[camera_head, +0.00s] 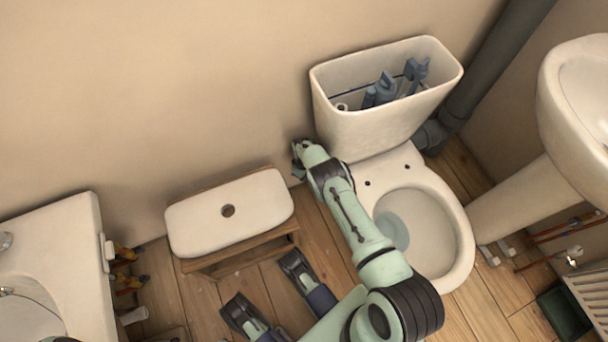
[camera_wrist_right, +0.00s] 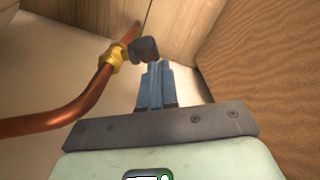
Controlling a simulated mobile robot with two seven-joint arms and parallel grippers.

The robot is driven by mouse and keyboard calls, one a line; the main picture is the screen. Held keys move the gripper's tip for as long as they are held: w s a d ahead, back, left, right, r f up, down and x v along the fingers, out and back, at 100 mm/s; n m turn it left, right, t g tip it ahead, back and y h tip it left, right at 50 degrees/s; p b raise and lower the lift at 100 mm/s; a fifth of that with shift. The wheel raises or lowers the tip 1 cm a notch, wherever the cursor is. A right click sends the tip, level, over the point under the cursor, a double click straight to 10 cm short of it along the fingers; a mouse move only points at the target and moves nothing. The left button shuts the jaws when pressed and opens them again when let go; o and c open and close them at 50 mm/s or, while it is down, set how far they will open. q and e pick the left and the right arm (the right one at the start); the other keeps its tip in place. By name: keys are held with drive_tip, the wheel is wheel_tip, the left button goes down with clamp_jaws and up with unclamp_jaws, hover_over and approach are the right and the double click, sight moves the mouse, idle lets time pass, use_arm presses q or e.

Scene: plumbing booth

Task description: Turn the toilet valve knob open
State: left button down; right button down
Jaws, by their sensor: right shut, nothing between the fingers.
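In the right wrist view a copper pipe (camera_wrist_right: 62,118) ends in a brass-yellow fitting (camera_wrist_right: 115,57). A dark grey valve knob (camera_wrist_right: 146,48) sits at the fitting's right end. My right gripper (camera_wrist_right: 156,66) has its blue fingers shut and empty. Their tips are just below the knob in the picture; I cannot tell if they touch it. In the head view my right gripper (camera_head: 298,158) is beside the left side of the toilet tank (camera_head: 360,132), near the wall. The valve is hidden there. My left gripper is not in view.
The toilet bowl (camera_head: 452,215) is right of my right arm. A wooden stool with a white top (camera_head: 190,218) stands close on the left. The tank is open. A sink (camera_head: 560,110) is at the right, and a white basin or tub (camera_head: 75,225) at the left.

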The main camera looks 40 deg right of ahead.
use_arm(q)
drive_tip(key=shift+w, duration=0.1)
use_arm(e)
drive_tip(key=shift+s+f, duration=0.1)
drive_tip(key=shift+f, duration=0.35)
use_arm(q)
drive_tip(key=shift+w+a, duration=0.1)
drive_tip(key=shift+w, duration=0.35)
use_arm(e)
drive_tip(key=shift+w+a+f, duration=0.1)
drive_tip(key=shift+w+f, duration=0.55)
drive_tip(key=shift+f, duration=0.1)
drive_tip(key=shift+w+f, duration=0.1)
drive_tip(key=shift+f, duration=0.15)
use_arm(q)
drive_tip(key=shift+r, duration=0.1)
